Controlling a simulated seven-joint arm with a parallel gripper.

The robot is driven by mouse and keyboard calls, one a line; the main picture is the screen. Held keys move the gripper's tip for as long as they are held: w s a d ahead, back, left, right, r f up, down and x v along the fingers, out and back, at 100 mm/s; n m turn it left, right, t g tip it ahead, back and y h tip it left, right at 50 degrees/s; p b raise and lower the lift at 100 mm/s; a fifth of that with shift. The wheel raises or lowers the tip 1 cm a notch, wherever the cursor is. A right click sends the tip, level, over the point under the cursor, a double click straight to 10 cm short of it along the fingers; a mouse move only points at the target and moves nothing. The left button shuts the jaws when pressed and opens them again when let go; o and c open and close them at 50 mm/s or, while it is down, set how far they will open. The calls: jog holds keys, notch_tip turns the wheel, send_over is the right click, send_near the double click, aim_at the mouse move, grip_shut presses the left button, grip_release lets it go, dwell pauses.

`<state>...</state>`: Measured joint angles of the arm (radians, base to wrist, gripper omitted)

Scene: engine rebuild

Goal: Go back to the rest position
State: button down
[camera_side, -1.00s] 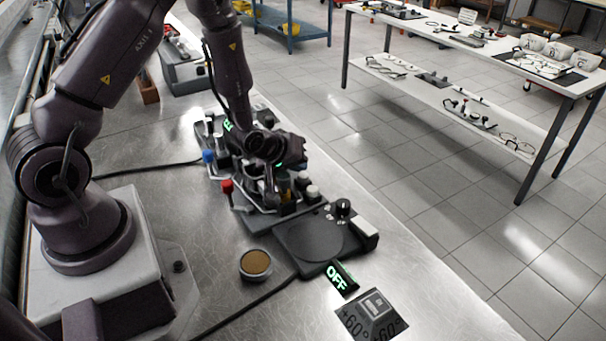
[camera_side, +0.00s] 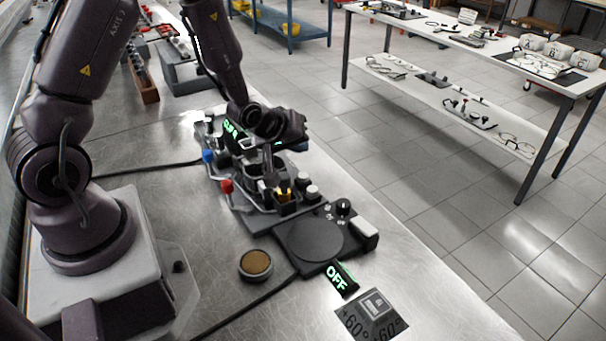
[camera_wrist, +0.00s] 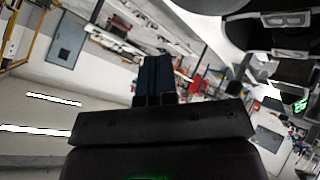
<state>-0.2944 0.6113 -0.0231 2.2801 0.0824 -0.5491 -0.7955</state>
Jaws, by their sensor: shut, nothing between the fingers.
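My gripper shows in the wrist view (camera_wrist: 155,75) with its two dark blue fingers pressed together and nothing between them. In the side view, my wrist and hand are above the dark engine fixture (camera_side: 240,190), apart from its upper parts as far as I can tell. The hand is turned sideways, towards the right of the picture. The fingertips are hard to make out in the side view.
A white bench (camera_side: 450,110) stands across the aisle. Cables cross the table.

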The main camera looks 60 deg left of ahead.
dwell(0.4)
jog(key=s+d+r+m+g+h, duration=0.1)
jog(key=s+d+r+m, duration=0.2)
jog(key=r, duration=0.5)
jog(key=s+d+r+m, duration=0.3)
jog(key=r, duration=0.5)
jog(key=s+d+r+m+g, duration=0.1)
jog(key=s+d+r+m, duration=0.1)
jog(key=s, duration=0.5)
jog(key=s+d+r+m+g+h, duration=0.1)
jog(key=s+d+r+m, duration=0.1)
jog(key=s+r, duration=0.3)
jog(key=s+m, duration=0.1)
jog(key=s, duration=0.2)
jog(key=shift+d+r, duration=0.2)
